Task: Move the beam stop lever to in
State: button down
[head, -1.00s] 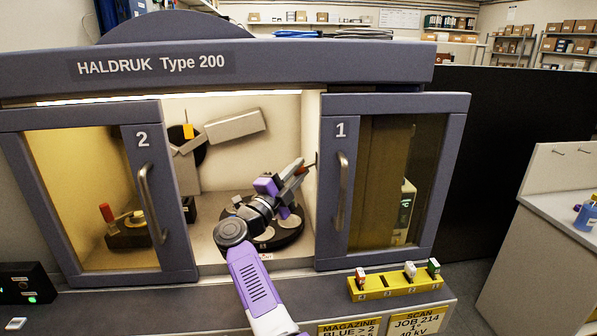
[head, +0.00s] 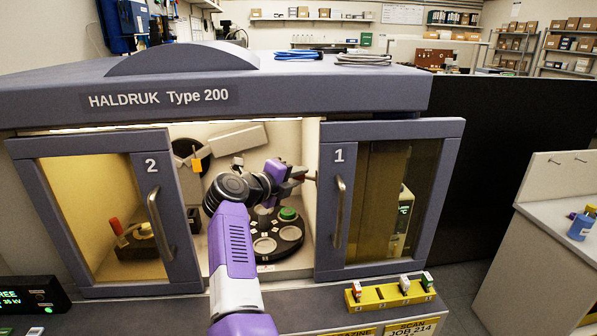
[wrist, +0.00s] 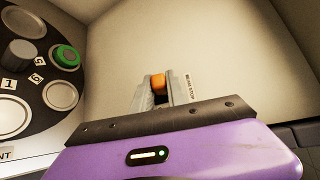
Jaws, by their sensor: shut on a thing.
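The beam stop lever shows in the wrist view as an orange knob (wrist: 158,83) on the pale inner wall of the cabinet. A small "BEAM STOP" label (wrist: 190,87) is on the wall beside it. My gripper (wrist: 155,92) is shut on the knob, with a grey finger on each side. The rest of the lever is hidden by the fingers. In the head view my gripper (head: 299,174) reaches through the open gap between the two doors to the right inner wall, where the lever is too small to make out clearly.
Door 2 (head: 166,215) stands left of my arm and door 1 (head: 327,215) right of it, both close. A dark carousel (head: 284,247) with round discs and a green-topped piece (head: 288,213) lies below my gripper. A yellow rack (head: 370,302) stands on the front ledge.

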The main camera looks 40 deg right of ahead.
jog(key=shift+r+m+y+p, duration=0.3)
jog(key=shift+y+p, duration=0.1)
jog(key=shift+p, duration=0.1)
jog(key=shift+s+d+f, duration=0.1)
jog(key=c, duration=1.3)
grip_release()
jog(key=shift+b+v, duration=1)
jog(key=shift+v, duration=2.95)
